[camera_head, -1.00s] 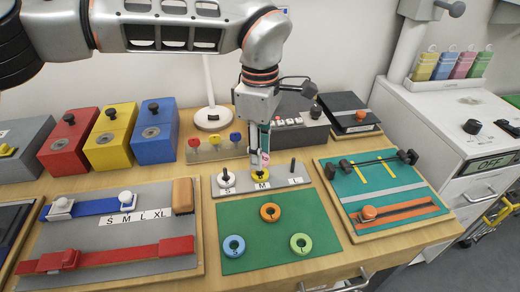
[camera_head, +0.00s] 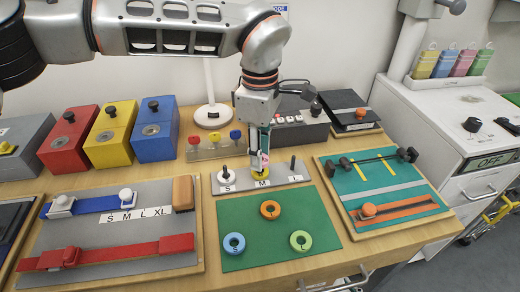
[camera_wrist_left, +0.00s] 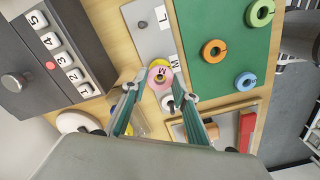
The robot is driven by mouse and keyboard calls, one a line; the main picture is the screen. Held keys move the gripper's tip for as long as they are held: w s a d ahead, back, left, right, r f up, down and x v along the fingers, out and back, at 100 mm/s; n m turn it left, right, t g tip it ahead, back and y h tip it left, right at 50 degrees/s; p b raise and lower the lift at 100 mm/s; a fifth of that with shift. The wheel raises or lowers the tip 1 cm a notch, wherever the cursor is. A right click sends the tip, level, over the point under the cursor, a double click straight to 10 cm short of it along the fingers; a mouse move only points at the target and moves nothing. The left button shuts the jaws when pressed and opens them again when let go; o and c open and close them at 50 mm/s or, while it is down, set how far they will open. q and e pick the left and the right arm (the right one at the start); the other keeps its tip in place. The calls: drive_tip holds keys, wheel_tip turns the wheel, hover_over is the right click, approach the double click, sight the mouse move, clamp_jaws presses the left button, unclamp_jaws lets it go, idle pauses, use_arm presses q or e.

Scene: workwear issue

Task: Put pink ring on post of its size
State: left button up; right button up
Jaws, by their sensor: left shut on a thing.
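My left gripper (camera_head: 260,160) is shut on the small pink ring (camera_head: 265,157), just above the middle post of the grey plate (camera_head: 300,178). In the left wrist view the pink ring (camera_wrist_left: 160,77) is between the fingertips and bears a letter that looks like M. It overlaps a yellow ring (camera_head: 259,177) at the post marked M. Whether the pink ring is around the post I cannot tell. A white ring (camera_head: 227,178) is around the post marked S. The post marked L (camera_head: 292,165) is bare. My right gripper is not in view.
A green mat (camera_head: 290,225) in front holds an orange ring (camera_head: 270,210), a blue ring (camera_head: 234,244) and a green ring (camera_head: 301,240). A dark box with buttons (camera_head: 300,125) stands behind the posts. A teal board (camera_head: 385,190) lies to the right.

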use_arm(q)
drive_tip(key=shift+f, duration=0.2)
drive_tip(key=o, duration=0.7)
drive_tip(key=shift+o, duration=0.2)
drive_tip(key=o, duration=0.4)
drive_tip(key=shift+r+p, duration=2.3)
drive_tip(key=shift+r, duration=1.25)
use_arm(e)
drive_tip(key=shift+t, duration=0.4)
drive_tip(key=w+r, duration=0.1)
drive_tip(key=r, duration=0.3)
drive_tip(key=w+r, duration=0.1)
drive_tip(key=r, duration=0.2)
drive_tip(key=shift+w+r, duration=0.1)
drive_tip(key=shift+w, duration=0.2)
